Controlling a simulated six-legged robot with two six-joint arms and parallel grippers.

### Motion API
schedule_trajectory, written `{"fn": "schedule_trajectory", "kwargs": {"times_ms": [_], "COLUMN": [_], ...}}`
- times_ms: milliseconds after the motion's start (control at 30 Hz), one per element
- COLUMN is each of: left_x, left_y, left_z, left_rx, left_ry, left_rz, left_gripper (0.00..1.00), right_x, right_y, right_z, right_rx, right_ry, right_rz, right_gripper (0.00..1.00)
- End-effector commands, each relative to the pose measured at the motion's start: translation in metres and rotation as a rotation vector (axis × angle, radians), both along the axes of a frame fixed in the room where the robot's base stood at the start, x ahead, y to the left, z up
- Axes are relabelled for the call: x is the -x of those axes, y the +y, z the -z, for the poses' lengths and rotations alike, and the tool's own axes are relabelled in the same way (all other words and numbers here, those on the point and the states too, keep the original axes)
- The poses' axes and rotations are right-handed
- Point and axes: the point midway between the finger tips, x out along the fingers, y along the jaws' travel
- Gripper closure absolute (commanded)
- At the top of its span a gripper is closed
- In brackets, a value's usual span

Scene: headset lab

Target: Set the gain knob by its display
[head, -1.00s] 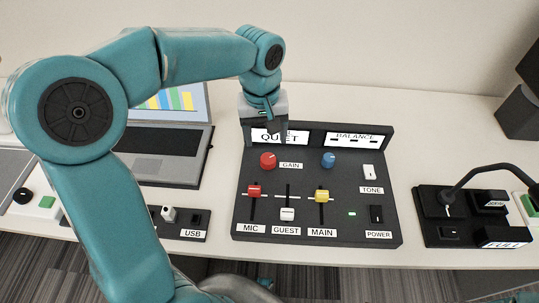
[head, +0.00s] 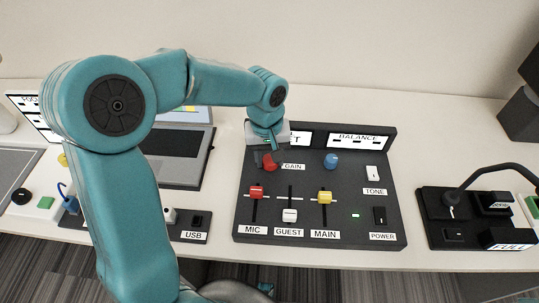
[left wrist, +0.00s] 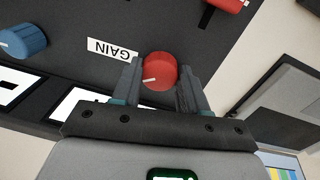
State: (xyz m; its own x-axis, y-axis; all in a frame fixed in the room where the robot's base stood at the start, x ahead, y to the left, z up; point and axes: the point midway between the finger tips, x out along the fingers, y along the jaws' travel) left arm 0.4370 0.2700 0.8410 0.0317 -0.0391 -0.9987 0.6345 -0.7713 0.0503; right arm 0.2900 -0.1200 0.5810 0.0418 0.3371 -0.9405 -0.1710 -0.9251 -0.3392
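The red gain knob (head: 270,163) sits on the dark mixer panel (head: 262,226), left of the GAIN label (head: 293,167). It also shows in the left wrist view (left wrist: 161,70), with a white pointer line toward the picture's left and slightly down. My left gripper (left wrist: 161,80) is open, with one finger on each side of the knob; whether either touches it is not clear. In the head view the gripper (head: 269,158) hides most of the gain display (head: 299,138); only a final "T" shows.
Red, white and yellow sliders (head: 325,197) stand in front. A laptop (head: 178,155) is at left, a microphone base (head: 470,215) at right.

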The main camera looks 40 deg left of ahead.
Motion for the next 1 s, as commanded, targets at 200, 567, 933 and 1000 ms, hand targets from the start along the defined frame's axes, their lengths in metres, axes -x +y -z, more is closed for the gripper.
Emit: {"fn": "schedule_trajectory", "kwargs": {"times_ms": [200,567,933,1000], "left_x": [0.0002,-0.0002,-0.0003,-0.0002], "left_y": [0.0004,0.0007,0.0006,0.0005], "left_z": [-0.0019,-0.001,-0.0009,-0.0007], "left_rx": [0.0,-0.001,-0.001,0.0], "left_ry": [0.002,-0.001,-0.001,0.0], "left_rz": [0.095,0.264,0.262,0.262], "left_gripper": [0.87,0.87,0.32,0.32], "right_x": [0.0,0.0001,0.0001,0.0001], "right_y": [0.0,0.0,0.0,0.0], "right_z": [-0.0046,-0.0078,-0.0077,-0.0077], "right_rx": [0.0,0.0,0.0,0.0], "right_ry": [0.0,0.0,0.0,0.0], "right_rz": [0.0,0.0,0.0,0.0], "right_gripper": [1.0,1.0,1.0,1.0]}}
